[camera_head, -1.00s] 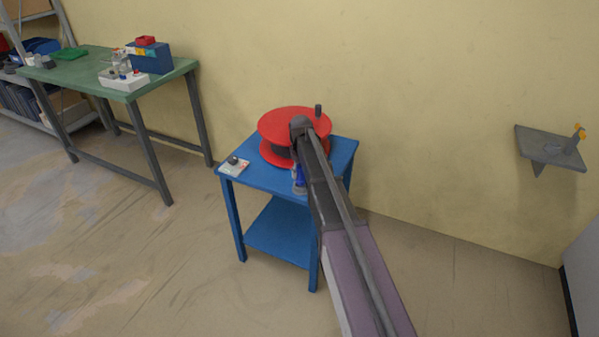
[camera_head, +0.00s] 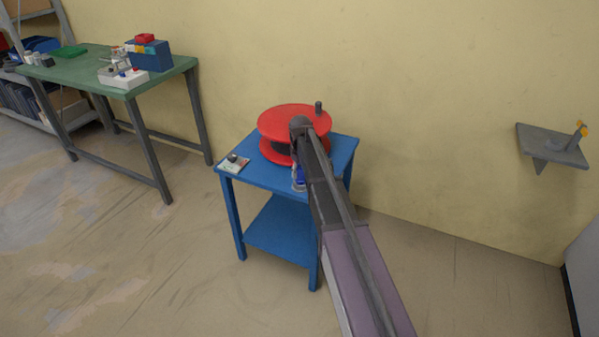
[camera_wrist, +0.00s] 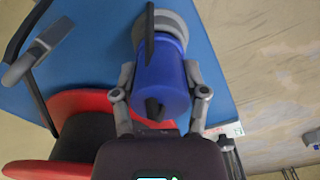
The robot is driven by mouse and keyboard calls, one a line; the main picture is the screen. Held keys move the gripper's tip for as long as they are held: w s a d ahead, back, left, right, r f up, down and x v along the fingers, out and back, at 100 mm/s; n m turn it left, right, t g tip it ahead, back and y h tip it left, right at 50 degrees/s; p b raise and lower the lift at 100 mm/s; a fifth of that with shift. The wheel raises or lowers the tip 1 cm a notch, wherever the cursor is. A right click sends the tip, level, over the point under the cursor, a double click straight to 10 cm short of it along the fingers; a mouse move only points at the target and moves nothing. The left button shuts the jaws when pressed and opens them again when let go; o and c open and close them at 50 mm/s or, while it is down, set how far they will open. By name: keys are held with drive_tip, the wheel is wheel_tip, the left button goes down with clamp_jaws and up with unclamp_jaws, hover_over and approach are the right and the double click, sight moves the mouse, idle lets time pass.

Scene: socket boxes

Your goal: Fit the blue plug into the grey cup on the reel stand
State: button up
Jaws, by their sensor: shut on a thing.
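The blue plug (camera_wrist: 160,78) is between the two fingers of my gripper (camera_wrist: 161,92) in the wrist view, and the gripper is shut on it. A grey round cup (camera_wrist: 178,24) shows at the plug's far end, above the blue stand top (camera_wrist: 95,40). The two look in line and touching, but how deep the plug sits I cannot tell. In the head view the plug (camera_head: 299,174) is a small blue patch beside my arm, at the stand's front edge. The red reel (camera_head: 285,117) sits behind it on the stand (camera_head: 258,180).
A white card with a dark knob (camera_head: 234,162) lies on the stand's left corner. A green workbench (camera_head: 85,72) with boxes stands at the left. A grey wall shelf (camera_head: 552,150) is at the right. The floor in front is clear.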

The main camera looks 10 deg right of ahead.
drive_tip(key=shift+f+b, duration=0.35)
drive_tip(key=shift+f, duration=0.15)
drive_tip(key=o, duration=1.2)
drive_tip(key=shift+o, duration=0.2)
drive_tip(key=shift+r, duration=0.15)
wheel_tip(320, 180, up, 7)
drive_tip(key=p, duration=0.7)
